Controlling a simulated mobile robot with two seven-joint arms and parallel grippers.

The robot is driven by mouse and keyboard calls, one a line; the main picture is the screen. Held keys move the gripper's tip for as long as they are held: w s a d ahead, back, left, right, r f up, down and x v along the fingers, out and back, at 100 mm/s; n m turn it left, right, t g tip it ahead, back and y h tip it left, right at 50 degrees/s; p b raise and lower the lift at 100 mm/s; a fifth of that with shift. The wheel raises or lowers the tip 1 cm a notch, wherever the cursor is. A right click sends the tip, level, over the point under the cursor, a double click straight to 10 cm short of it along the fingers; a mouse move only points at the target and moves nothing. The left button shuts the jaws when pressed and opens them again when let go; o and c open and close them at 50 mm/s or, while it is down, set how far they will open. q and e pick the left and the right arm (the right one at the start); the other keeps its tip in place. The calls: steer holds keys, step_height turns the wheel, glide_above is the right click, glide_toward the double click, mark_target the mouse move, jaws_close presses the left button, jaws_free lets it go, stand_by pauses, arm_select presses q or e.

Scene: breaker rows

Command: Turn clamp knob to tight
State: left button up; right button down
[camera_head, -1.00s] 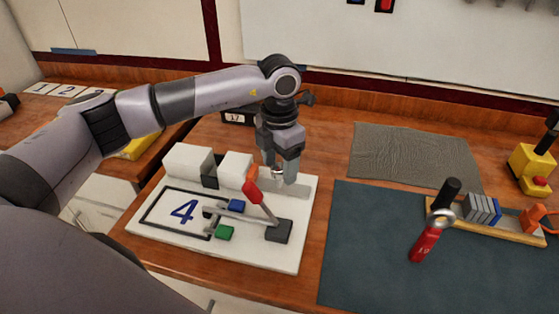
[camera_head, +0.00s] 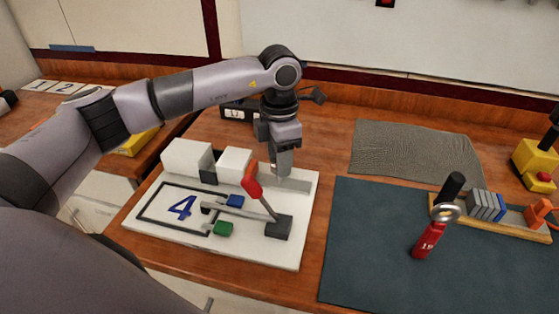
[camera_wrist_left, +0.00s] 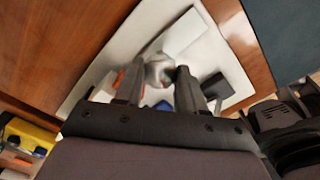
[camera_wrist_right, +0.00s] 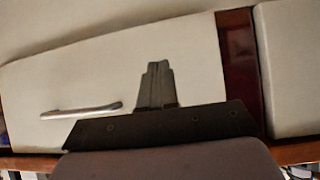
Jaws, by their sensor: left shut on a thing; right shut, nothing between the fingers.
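My left gripper (camera_head: 281,168) points down over the back right part of a white board (camera_head: 300,215). In the left wrist view its fingers (camera_wrist_left: 158,80) are shut on a grey metallic knob (camera_wrist_left: 159,69), blurred and partly hidden between them. I take this to be the clamp knob; the fingers hide it in the head view. A red-handled lever (camera_head: 252,182) on a dark block (camera_head: 279,227) leans just in front of the gripper. My right gripper (camera_wrist_right: 157,68) is shut and empty in the right wrist view, in front of a pale panel.

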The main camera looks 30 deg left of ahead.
arm_select(q)
steer(key=m+b, duration=0.2)
steer(key=m, duration=0.3)
steer(key=shift+m, duration=0.3)
steer(key=m+b, duration=0.2)
steer(key=m, duration=0.3)
steer(key=m+b, duration=0.1)
steer(key=m, duration=0.3)
steer(key=shift+r, duration=0.1)
steer(key=m, duration=0.3)
steer(key=shift+m, duration=0.3)
steer(key=shift+m+b, duration=0.45)
steer(key=shift+m, duration=1.45)
steer(key=o, duration=1.1)
steer(key=shift+c, duration=0.2)
